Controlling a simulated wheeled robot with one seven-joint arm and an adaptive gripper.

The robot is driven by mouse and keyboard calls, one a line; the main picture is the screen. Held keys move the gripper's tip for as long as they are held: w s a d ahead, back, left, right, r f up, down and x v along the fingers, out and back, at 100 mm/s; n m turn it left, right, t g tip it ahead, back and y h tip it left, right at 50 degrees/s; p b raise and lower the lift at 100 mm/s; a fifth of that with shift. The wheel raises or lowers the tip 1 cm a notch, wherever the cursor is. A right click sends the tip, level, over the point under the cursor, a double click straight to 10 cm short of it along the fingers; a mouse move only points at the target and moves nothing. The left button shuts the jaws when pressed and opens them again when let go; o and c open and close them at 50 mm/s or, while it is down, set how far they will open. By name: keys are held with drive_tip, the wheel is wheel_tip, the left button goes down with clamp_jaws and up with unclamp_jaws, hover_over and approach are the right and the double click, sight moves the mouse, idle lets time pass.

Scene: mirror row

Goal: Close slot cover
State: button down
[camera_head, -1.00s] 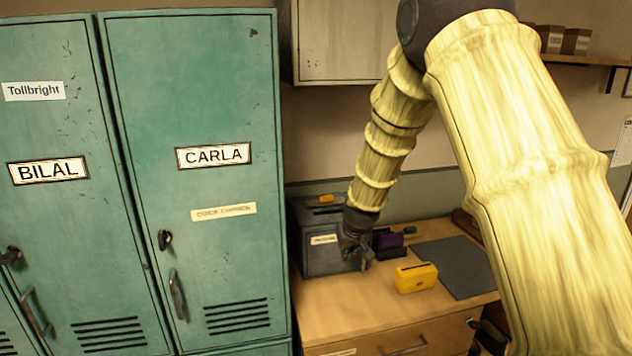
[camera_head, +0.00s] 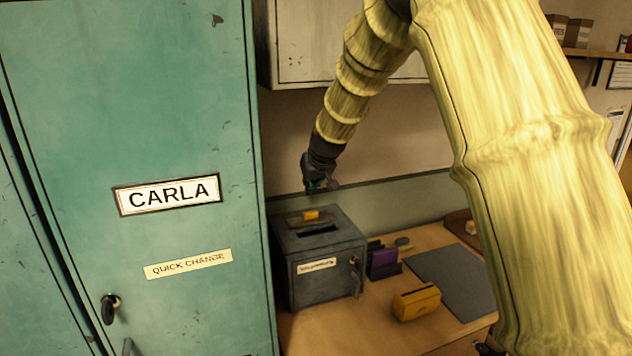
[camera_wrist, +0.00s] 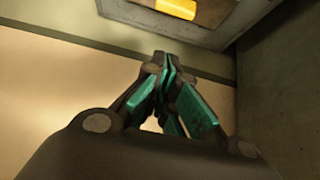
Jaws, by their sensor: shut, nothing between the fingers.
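A dark grey metal box (camera_head: 325,262) stands on the wooden desk beside the green locker. Its top has an open dark slot, and a slot cover with a yellow tab (camera_head: 311,215) lies behind the slot. The box's front has a label and a lock. My gripper (camera_head: 321,187) is shut and empty, above the back of the box and apart from it. In the wrist view my gripper (camera_wrist: 168,75) shows its teal finger pads together, and the yellow tab (camera_wrist: 177,8) is at the top edge. The slot is not clearly visible there.
The green CARLA locker (camera_head: 130,130) stands close on the left of the box. A wall cabinet (camera_head: 300,45) hangs above.

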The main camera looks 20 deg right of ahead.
sight(311, 216)
drive_tip(key=x, duration=0.3)
drive_tip(key=p+x, duration=0.1)
drive_tip(key=x, duration=0.1)
drive_tip(key=shift+w+a, duration=0.35)
drive_tip(key=shift+d+f+p, duration=0.25)
drive_tip(key=shift+f+p, duration=0.05)
drive_tip(key=shift+f, duration=0.1)
drive_tip(key=shift+w+a+f+p, duration=0.35)
drive_tip(key=shift+w+f, duration=0.5)
drive_tip(key=shift+f, duration=0.05)
drive_tip(key=shift+d, duration=0.15)
drive_tip(key=s+p, duration=0.1)
drive_tip(key=s, duration=0.2)
drive_tip(key=shift+d+r+p, duration=0.1)
drive_tip(key=shift+r+p, duration=0.05)
drive_tip(key=shift+p, duration=0.15)
drive_tip(key=shift+s, duration=0.35)
drive_tip(key=shift+s+f, duration=0.15)
drive_tip(key=shift+f, duration=0.05)
